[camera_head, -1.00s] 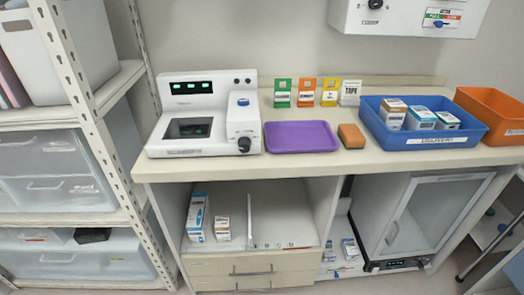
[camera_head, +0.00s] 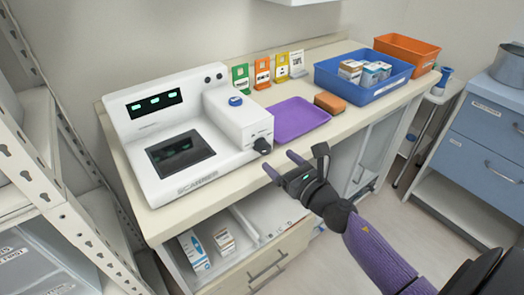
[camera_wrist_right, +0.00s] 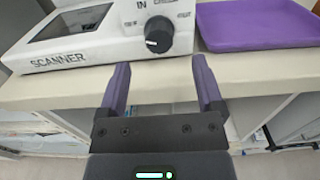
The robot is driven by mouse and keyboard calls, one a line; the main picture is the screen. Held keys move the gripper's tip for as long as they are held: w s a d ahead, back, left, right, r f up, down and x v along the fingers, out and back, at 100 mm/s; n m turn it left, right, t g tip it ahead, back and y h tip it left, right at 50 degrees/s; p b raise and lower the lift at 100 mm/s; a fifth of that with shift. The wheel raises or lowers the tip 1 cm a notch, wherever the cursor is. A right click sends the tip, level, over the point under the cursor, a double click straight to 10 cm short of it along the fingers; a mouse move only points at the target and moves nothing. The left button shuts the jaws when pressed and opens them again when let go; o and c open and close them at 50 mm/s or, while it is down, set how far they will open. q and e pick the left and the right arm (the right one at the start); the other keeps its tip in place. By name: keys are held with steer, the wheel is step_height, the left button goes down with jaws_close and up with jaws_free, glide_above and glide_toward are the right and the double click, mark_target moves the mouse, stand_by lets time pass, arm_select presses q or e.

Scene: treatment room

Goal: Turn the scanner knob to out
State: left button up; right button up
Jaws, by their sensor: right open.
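The white scanner (camera_head: 185,135) stands on the counter at the left in the head view. Its black knob (camera_head: 263,145) is on the front face at the right end. In the right wrist view the knob (camera_wrist_right: 159,34) has a white pointer mark, with the labels IN above left and OUT above right. The mark lies toward the lower left of the knob. My right gripper (camera_head: 281,164) is open and empty, just in front of the knob and apart from it. In the right wrist view its purple fingers (camera_wrist_right: 160,85) lie below the knob, either side of it. My left gripper is out of view.
A purple tray (camera_head: 301,122) and an orange-brown sponge (camera_head: 330,103) lie right of the scanner. A blue bin (camera_head: 330,82) with boxes and an orange bin (camera_head: 420,52) stand farther along. The counter's front edge (camera_wrist_right: 50,95) runs below the knob. A metal shelf (camera_head: 50,165) is at the left.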

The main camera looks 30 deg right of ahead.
mark_target(267, 151)
steer(key=w, duration=0.4)
steer(key=shift+w+a, duration=0.25)
steer(key=shift+w, duration=0.1)
jaws_close()
